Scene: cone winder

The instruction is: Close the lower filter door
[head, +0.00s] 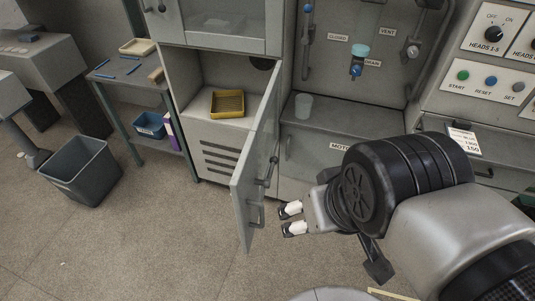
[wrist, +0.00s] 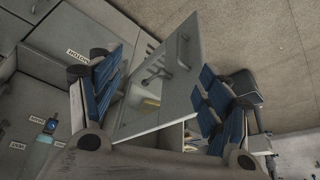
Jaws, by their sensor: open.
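The lower filter door (head: 262,150) is a grey panel hinged at the right of its compartment. It stands swung wide open, out into the room, with a handle (head: 256,214) on its right-hand face. In the wrist view the door (wrist: 180,75) shows between my fingers, farther off. My gripper (head: 291,219) is open and empty, just right of the door's outer lower part. I cannot tell whether it touches the handle. The open compartment (head: 205,125) shows a shelf and dark vent slots.
A yellow tray (head: 227,103) sits inside the compartment. A grey bin (head: 80,175) and a side table (head: 125,70) stand to the left. The floor (head: 170,235) around the door is clear. The motor cabinet (head: 310,150) is right of the hinge.

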